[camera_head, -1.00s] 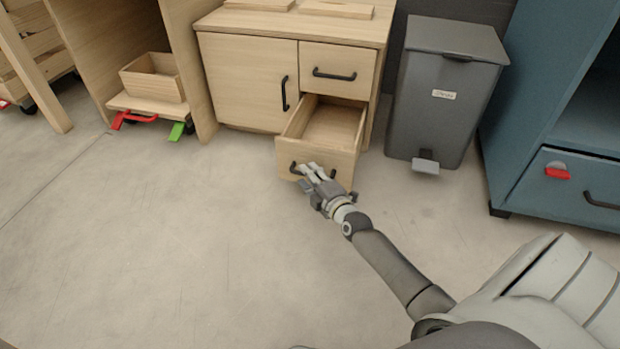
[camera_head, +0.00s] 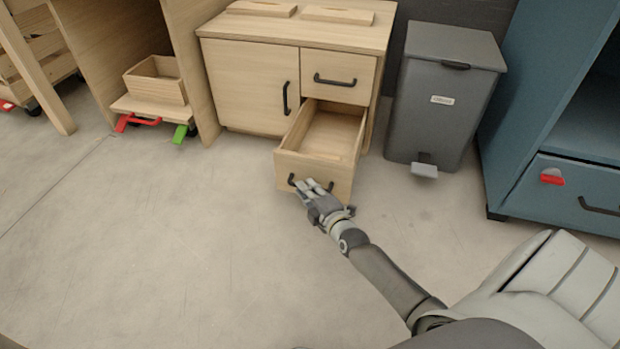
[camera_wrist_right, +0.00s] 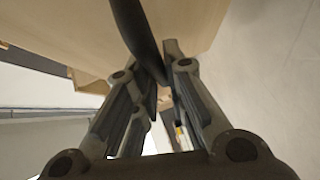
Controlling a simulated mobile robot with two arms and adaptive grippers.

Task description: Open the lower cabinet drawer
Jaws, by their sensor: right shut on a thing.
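The light wooden cabinet (camera_head: 249,77) stands at the back centre of the head view. Its lower drawer (camera_head: 312,171) is pulled well out, and its inside shows. The drawer's front has a black bar handle (camera_head: 291,180). My right gripper (camera_head: 310,189) is at this front and shut on the handle, covering its middle. In the right wrist view the dark handle (camera_wrist_right: 138,30) runs between the two fingers of my right gripper (camera_wrist_right: 158,75). The upper drawer (camera_head: 338,76) is closed. My left gripper is not in view.
A grey pedal bin (camera_head: 440,110) stands right of the cabinet. A blue cabinet (camera_head: 565,190) is at the far right. A small wooden box (camera_head: 155,85) sits on a low platform at left. The floor (camera_head: 170,250) in front is clear.

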